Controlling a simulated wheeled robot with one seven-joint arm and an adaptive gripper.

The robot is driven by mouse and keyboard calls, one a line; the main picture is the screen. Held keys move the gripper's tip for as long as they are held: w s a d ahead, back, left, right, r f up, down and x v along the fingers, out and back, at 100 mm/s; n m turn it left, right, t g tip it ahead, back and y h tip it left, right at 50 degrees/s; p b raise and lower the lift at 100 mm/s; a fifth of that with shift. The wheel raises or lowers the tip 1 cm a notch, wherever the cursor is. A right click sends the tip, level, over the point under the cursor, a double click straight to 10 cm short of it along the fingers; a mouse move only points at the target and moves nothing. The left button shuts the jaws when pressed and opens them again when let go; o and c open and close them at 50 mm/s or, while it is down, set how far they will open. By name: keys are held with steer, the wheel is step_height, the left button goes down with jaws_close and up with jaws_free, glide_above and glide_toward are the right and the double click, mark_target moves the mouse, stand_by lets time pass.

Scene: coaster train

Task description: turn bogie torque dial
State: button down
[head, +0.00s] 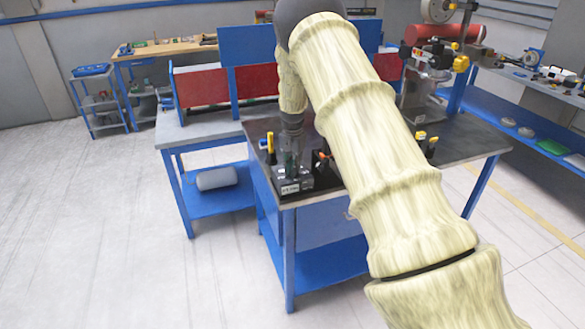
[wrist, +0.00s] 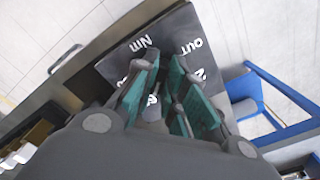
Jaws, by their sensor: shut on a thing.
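The torque dial's dark face plate (wrist: 172,42) shows in the wrist view, with white upside-down markings including "Nm", "OUT" and a "2". In the head view the dial unit is a dark grey block with a white label (head: 292,189) at the near left corner of the dark-topped bench. My gripper (wrist: 164,80) points down over the plate, its green-padded fingers shut on the dial's knob. The fingers hide most of the knob, so its setting cannot be read. In the head view my gripper (head: 290,162) stands on top of the unit.
Yellow-handled clamps (head: 270,142) stand beside the unit. An orange-tipped tool (head: 322,156) lies close on its right. A red cylinder (head: 443,33) is on a fixture at the back right. The floor to the left is clear.

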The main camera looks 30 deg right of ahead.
steer(key=shift+d+m, duration=0.1)
steer(key=shift+m, duration=0.2)
steer(key=c, duration=1.5)
jaws_free()
steer(key=shift+r, duration=0.1)
step_height(320, 180, up, 12)
steer(key=shift+f, duration=0.15)
